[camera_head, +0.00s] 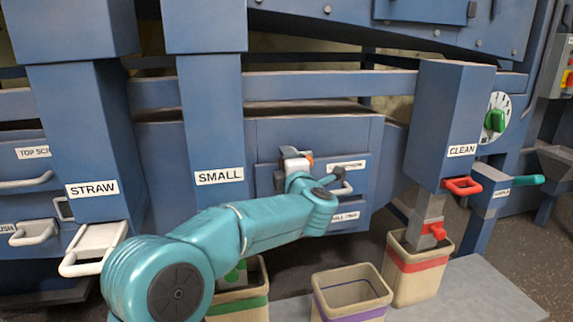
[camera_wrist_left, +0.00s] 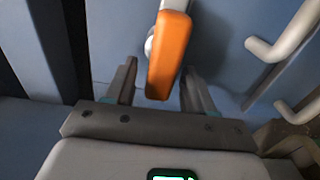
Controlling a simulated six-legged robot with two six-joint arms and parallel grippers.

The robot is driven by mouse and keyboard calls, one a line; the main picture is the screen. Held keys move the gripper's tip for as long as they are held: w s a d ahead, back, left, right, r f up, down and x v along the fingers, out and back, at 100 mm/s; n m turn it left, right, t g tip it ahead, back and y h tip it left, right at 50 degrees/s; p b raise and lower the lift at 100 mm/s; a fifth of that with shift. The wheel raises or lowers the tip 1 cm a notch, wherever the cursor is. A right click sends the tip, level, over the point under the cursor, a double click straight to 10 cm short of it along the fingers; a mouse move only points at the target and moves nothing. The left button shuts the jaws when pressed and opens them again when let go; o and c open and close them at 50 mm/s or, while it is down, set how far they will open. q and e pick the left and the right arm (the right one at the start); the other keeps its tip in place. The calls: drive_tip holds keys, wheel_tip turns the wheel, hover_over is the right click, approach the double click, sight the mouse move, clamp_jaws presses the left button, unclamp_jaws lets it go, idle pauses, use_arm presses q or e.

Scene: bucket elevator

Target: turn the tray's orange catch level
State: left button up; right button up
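The tray's orange catch (camera_wrist_left: 168,55) stands large in the left wrist view, its long side running nearly up and down that picture with a slight tilt. A white round pivot shows beside it. My left gripper (camera_wrist_left: 158,72) is open, with one finger on each side of the catch; a gap shows on both sides. In the head view a bit of the orange catch (camera_head: 308,158) shows on the blue tray front, beside my left gripper (camera_head: 293,163). My arm and gripper hide most of it there. My right gripper is in neither view.
Pale bar handles (camera_wrist_left: 285,35) stick out right of the catch in the wrist view. Blue chutes marked STRAW (camera_head: 92,188), SMALL (camera_head: 219,176) and CLEAN (camera_head: 461,150) stand around. Buckets with green, purple (camera_head: 352,312) and red bands (camera_head: 415,265) stand below.

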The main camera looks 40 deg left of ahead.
use_arm(q)
drive_tip(key=shift+d, duration=0.1)
drive_tip(key=v, duration=1.6)
drive_tip(key=shift+s+p, duration=0.15)
drive_tip(key=shift+p, duration=0.3)
drive_tip(key=shift+d, duration=0.1)
